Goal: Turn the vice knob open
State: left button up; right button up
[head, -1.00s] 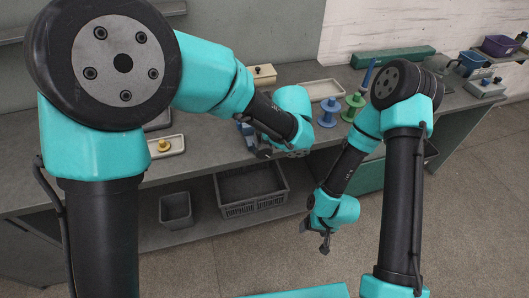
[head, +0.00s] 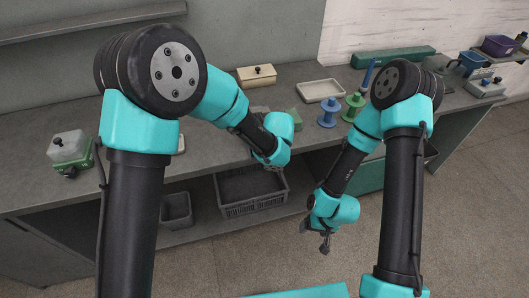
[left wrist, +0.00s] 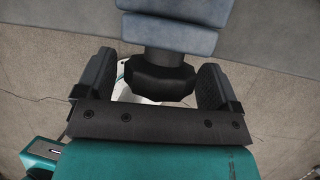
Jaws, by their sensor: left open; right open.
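In the left wrist view, the vice's black lobed knob (left wrist: 160,80) is on a short grey shaft below the vice's blue-grey jaw blocks (left wrist: 172,40). My left gripper (left wrist: 155,85) is open, with one finger at each side of the knob. I cannot tell whether either finger touches it. In the head view, my left gripper (head: 272,163) is at the bench's front edge, mostly hidden by its own wrist, and the vice is hidden behind the arm. My right gripper (head: 325,242) is open and empty, hanging in front of the bench.
On the bench (head: 215,150) are a cream box (head: 257,76), a white tray (head: 319,91), a blue spool (head: 328,114), a green spool (head: 353,104) and a green-and-white box (head: 70,148). A grey crate (head: 250,205) and small bin (head: 177,210) sit below. Floor at right is clear.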

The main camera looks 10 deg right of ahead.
pick_arm(q)
jog(key=c, duration=0.9)
jog(key=shift+a+n+t+h, duration=0.15)
jog(key=shift+n+t+h, duration=0.2)
jog(key=shift+h, duration=1.65)
jog(key=shift+r+n+t+h, duration=0.1)
jog(key=shift+n+t+h, duration=0.25)
jog(key=shift+h, duration=0.85)
jog(key=o, duration=0.9)
jog(key=shift+m+g+y, duration=0.5)
jog(key=shift+y, duration=1.8)
